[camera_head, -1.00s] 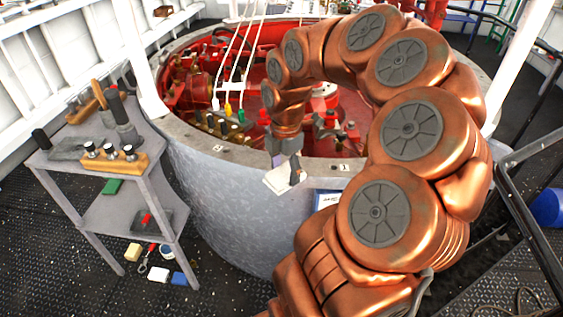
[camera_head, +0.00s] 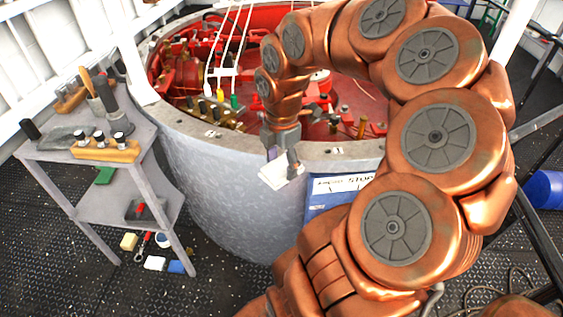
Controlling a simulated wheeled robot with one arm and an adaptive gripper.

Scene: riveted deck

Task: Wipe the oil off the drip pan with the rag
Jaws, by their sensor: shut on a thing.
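My gripper (camera_head: 281,158) points down at the near rim of the round grey housing. It is shut on a white rag (camera_head: 276,177), which hangs from the fingertips in front of the housing wall. I cannot single out the drip pan for certain. A flat dark grey tray-like piece (camera_head: 66,139) lies on the top of the grey side table at the left, and a dark tray (camera_head: 136,210) with a red item sits on its lower shelf. No oil can be made out at this size.
The grey side table (camera_head: 147,147) holds a wooden block with black-knobbed pieces (camera_head: 106,150). Several small items, including a yellow block (camera_head: 129,241), lie on the deck by its legs. A blue sign (camera_head: 335,191) is on the housing, partly behind my arm. Black railings stand at the right.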

